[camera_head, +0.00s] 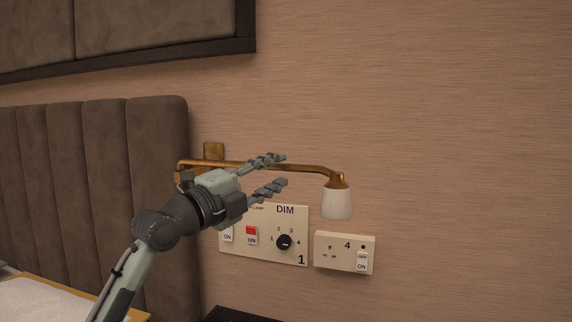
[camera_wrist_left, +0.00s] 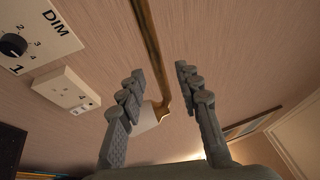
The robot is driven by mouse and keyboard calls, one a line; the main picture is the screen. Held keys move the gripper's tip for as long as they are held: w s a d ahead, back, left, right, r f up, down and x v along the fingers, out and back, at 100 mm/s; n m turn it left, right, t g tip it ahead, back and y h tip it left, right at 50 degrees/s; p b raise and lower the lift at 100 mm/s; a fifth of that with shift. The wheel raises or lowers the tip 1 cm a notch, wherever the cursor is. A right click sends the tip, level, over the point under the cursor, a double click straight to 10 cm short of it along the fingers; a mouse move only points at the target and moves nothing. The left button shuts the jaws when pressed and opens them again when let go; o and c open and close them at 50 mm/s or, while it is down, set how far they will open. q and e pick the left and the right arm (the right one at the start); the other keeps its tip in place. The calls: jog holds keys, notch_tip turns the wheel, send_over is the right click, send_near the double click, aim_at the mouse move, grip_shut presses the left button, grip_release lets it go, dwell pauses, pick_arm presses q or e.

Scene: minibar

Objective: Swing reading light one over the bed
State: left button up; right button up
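The reading light has a brass arm (camera_head: 305,168) reaching right from a square wall mount (camera_head: 213,150). Its white shade (camera_head: 336,204) hangs at the arm's right end. My left gripper (camera_head: 281,171) is open and empty, pointing right, with its upper finger overlapping the brass arm in the head view. In the left wrist view the brass arm (camera_wrist_left: 150,45) appears between the two spread fingertips (camera_wrist_left: 160,72), with the shade (camera_wrist_left: 146,119) partly behind the left finger. I cannot tell whether a finger touches the arm. The bed (camera_head: 40,302) shows at lower left. My right gripper is out of view.
A dimmer panel marked 1 (camera_head: 270,250) and a smaller switch box marked 4 (camera_head: 344,254) sit on the wall below the light. A padded brown headboard (camera_head: 105,150) stands at left. A dark surface (camera_head: 240,314) lies below the panel. The wall at right is clear.

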aim_at(283, 169)
pick_arm(q)
jog(key=shift+x, duration=1.85)
jog(key=shift+w, duration=0.1)
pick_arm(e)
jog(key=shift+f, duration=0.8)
pick_arm(q)
grip_shut()
